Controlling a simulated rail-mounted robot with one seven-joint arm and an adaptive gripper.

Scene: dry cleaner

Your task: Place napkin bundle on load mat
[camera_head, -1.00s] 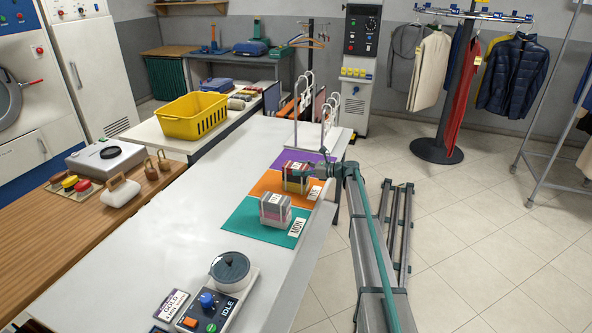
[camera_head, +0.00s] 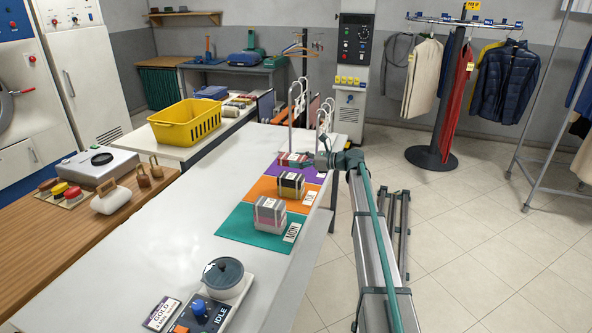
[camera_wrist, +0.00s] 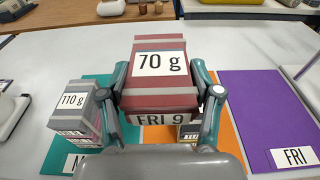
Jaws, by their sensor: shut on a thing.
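My gripper (camera_head: 312,160) is shut on a dark red, grey-banded napkin bundle (camera_head: 292,159). In the wrist view the fingers grip this bundle (camera_wrist: 160,75) on both sides; its labels read "70 g" and "FRI 9". It appears raised above the table. Three mats lie in a row: teal (camera_head: 236,226) marked MON, orange (camera_head: 262,187) and purple (camera_head: 275,171) marked FRI in the wrist view (camera_wrist: 262,110). A grey-pink bundle (camera_head: 270,214), labelled "110 g", sits on the teal mat. A dark and yellow bundle (camera_head: 291,185) sits on the orange mat, mostly hidden in the wrist view.
White wire loops (camera_head: 298,100) stand beyond the purple mat. A control box (camera_head: 205,310) showing IDLE and a round grey pot-like item (camera_head: 223,272) are at the near end. A yellow basket (camera_head: 185,122) stands on the table to the left. The white table left of the mats is clear.

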